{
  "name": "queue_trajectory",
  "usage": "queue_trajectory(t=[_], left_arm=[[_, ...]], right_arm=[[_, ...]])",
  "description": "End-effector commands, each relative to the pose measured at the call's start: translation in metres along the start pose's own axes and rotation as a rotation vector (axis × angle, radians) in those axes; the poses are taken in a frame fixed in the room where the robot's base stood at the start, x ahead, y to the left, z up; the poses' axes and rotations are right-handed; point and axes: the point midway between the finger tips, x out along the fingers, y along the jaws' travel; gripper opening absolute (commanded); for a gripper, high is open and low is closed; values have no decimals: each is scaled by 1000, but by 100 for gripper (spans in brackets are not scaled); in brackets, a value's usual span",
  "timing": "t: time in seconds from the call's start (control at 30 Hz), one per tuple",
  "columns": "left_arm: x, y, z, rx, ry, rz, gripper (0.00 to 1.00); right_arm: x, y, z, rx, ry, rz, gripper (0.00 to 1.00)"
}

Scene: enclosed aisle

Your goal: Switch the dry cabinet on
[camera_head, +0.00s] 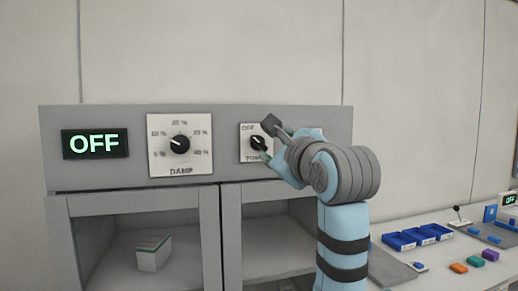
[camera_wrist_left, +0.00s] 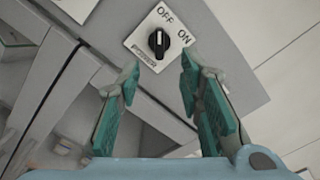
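The dry cabinet (camera_head: 200,118) is grey, and its green-lit display (camera_head: 95,144) reads OFF. Its black power knob (camera_head: 258,143) sits on a white plate marked OFF and POWER in the head view. In the left wrist view the knob (camera_wrist_left: 158,43) shows whole, with OFF and ON printed beside it; its white mark points toward the OFF side. My left gripper (camera_head: 268,138) is in front of the power plate and partly hides it. In the left wrist view the left gripper (camera_wrist_left: 159,66) is open and empty, its teal fingers apart, with the knob ahead between the tips.
A DAMP dial (camera_head: 180,143) is left of the power knob. Below are framed cabinet doors (camera_head: 209,235), with a white-green box (camera_head: 152,253) behind the left one. Blue bins (camera_head: 399,241) and small coloured blocks lie on the bench at right. The wall above is bare.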

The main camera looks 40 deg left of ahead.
Motion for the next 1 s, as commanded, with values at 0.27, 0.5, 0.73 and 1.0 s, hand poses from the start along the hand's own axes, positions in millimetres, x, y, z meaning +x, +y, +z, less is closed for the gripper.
queue_trajectory(t=[0.27,0.5,0.73,1.0], left_arm=[[81,-1,4,10,-7,6,33],[117,0,3,7,-5,3,33],[122,0,2,7,-4,3,33],[122,0,2,8,-5,3,6]], right_arm=[[-16,2,-2,0,0,1,0],[-22,2,-2,0,-1,0,0],[-22,1,-2,0,-1,-1,0],[-22,0,-2,1,-1,-3,0]])
